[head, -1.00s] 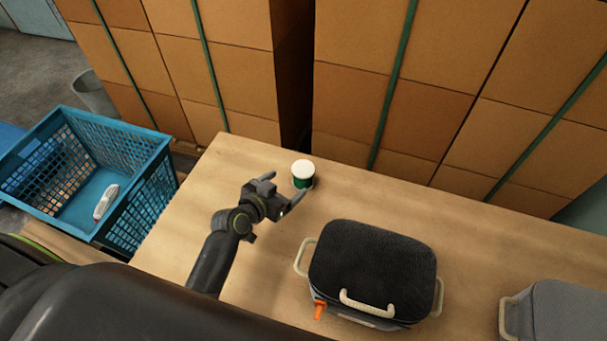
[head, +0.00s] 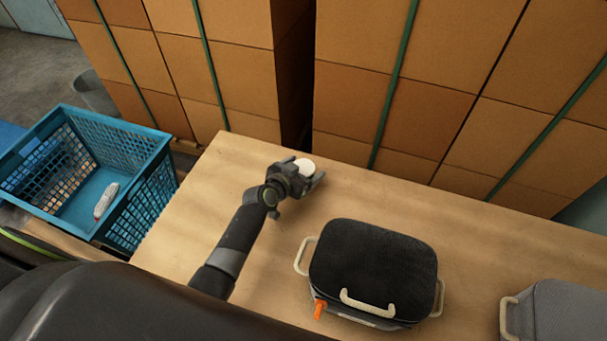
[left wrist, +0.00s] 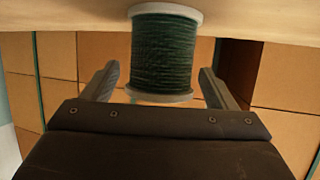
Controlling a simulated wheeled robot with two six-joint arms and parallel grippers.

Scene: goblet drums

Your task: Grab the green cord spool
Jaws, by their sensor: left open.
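The green cord spool (left wrist: 165,52) stands between the two open fingers of my left gripper (left wrist: 160,90) in the left wrist view, with a gap on each side. It has dark green cord wound between pale end discs. In the head view only the white top of the spool (head: 306,165) shows, and my left gripper (head: 302,177) hides the cord. The spool is on the wooden table near its far edge. My right gripper is not in view.
A black-topped case (head: 372,268) with pale handles and an orange tag stands right of my left arm. A grey case (head: 555,312) is at the right. A blue basket (head: 150,190) stands left of the table (head: 470,225). Stacked boxes (head: 420,110) rise behind it.

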